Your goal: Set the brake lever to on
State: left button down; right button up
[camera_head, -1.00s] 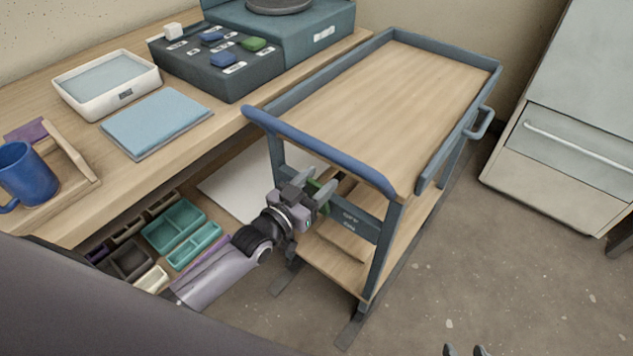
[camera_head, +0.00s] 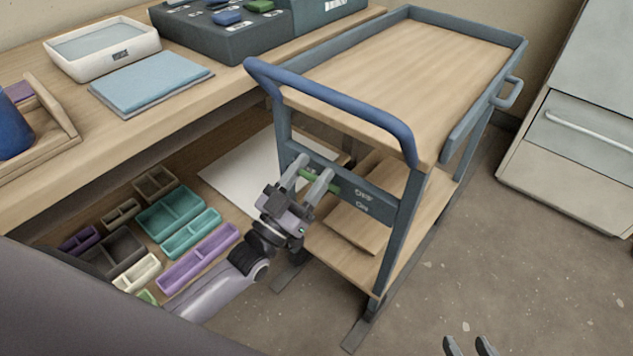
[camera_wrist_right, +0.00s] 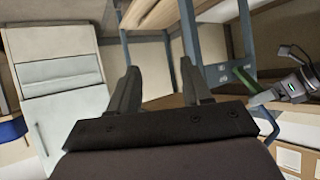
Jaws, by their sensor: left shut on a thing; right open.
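The brake lever (camera_head: 326,182) is a short green bar on the dark end panel (camera_head: 380,210) of the cart, below its blue handle. White labels reading OFF above ON sit on the panel to the lever's right. My left gripper (camera_head: 314,173) is shut on the lever, its fingers partly covering it. The lever looks roughly sideways, sloping slightly down to the right; its exact setting is hard to tell. The right wrist view also shows the green lever (camera_wrist_right: 244,78) and my left gripper (camera_wrist_right: 258,96). My right gripper (camera_head: 467,346) is open and empty at the bottom edge.
The cart (camera_head: 400,75) has a bare wooden top and a lower shelf with boards. A workbench (camera_head: 190,110) stands at the left, with several coloured bins (camera_head: 165,225) below it. A pale cabinet (camera_head: 575,130) stands at the right. The floor between is clear.

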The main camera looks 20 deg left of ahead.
pick_arm(q)
jog(key=s+a+f+t+h+b, duration=0.1)
jog(key=s+f+t+b, duration=0.2)
jog(key=f+b, duration=0.4)
jog(key=shift+s+a+b, duration=0.15)
jog(key=shift+s+b, duration=0.35)
jog(key=shift+b, duration=0.7)
pick_arm(e)
jog(key=w+a+f+t+y, duration=0.1)
jog(key=w+a+y, duration=0.1)
jog(key=a, duration=0.4)
jog(key=shift+a+y, duration=0.2)
jog(key=shift+y, duration=0.7)
pick_arm(q)
jog(key=shift+f, duration=0.15)
pick_arm(e)
jog(key=shift+w, duration=0.1)
pick_arm(q)
jog(key=c, duration=0.7)
grip_release()
jog(key=shift+o, duration=0.9)
